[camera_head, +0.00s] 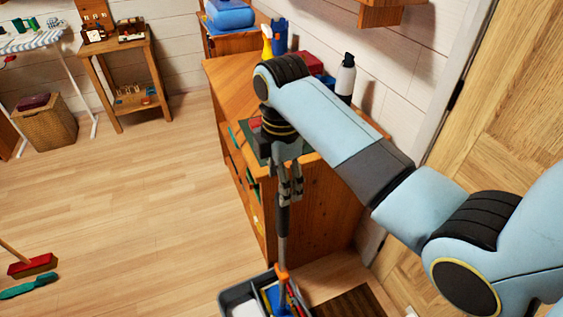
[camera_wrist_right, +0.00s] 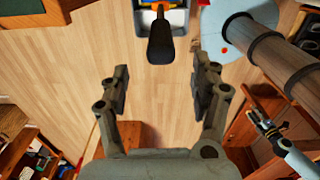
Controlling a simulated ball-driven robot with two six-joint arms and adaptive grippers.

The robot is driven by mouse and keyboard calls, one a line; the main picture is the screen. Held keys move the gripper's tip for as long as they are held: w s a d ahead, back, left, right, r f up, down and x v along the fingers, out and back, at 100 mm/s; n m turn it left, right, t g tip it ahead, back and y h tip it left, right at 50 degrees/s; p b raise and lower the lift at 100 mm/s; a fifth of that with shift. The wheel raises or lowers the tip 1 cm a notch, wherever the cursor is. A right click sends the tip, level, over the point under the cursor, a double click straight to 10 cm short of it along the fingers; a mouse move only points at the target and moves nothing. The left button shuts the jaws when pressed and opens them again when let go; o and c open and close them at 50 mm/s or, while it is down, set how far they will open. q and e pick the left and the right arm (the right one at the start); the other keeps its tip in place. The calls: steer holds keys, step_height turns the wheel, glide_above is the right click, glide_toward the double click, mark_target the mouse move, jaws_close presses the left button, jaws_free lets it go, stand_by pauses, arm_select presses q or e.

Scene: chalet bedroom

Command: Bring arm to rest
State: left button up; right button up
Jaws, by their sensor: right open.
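My right arm reaches in from the right in the head view. My right gripper (camera_head: 290,198) points down beside the wooden cabinet. In the right wrist view its two fingers (camera_wrist_right: 160,82) are spread apart with nothing between them. An upright dark-gripped handle (camera_head: 282,222) stands just below the fingertips in the head view. In the wrist view its black grip (camera_wrist_right: 161,43) lies beyond the fingers, apart from them. My left gripper (camera_wrist_right: 268,127) shows small at the right of the wrist view; its jaws are too small to read.
A grey caddy (camera_head: 237,293) holding the handle and other items stands on the floor by the cabinet (camera_head: 318,205). Bottles, including a black-and-white one (camera_head: 346,77), stand on the cabinet top. A red brush (camera_head: 33,265) lies at left. The middle floor is clear.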

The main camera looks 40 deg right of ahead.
step_height(320, 180, up, 5)
steer(key=shift+r, duration=0.2)
steer(key=s+d+r+m+t+h, duration=0.1)
steer(key=s+m+t, duration=0.1)
steer(key=s+m, duration=0.65)
steer(key=s+r+m+t, duration=0.2)
steer(key=s+m, duration=0.4)
steer(key=s, duration=0.5)
step_height(320, 180, down, 41)
steer(key=s+d+g+b, duration=0.2)
steer(key=s+d+b, duration=0.1)
steer(key=b, duration=0.9)
steer(key=s+f+b, duration=0.4)
steer(key=s+f, duration=0.4)
steer(key=f, duration=0.3)
steer(key=s+f+g+b, duration=0.1)
steer(key=s+f+b, duration=0.3)
steer(key=s+f, duration=0.5)
step_height(320, 180, down, 2)
steer(key=shift+s+d+f+m+b, duration=0.15)
steer(key=shift+d+f+m+b, duration=0.1)
steer(key=shift+m+b, duration=0.15)
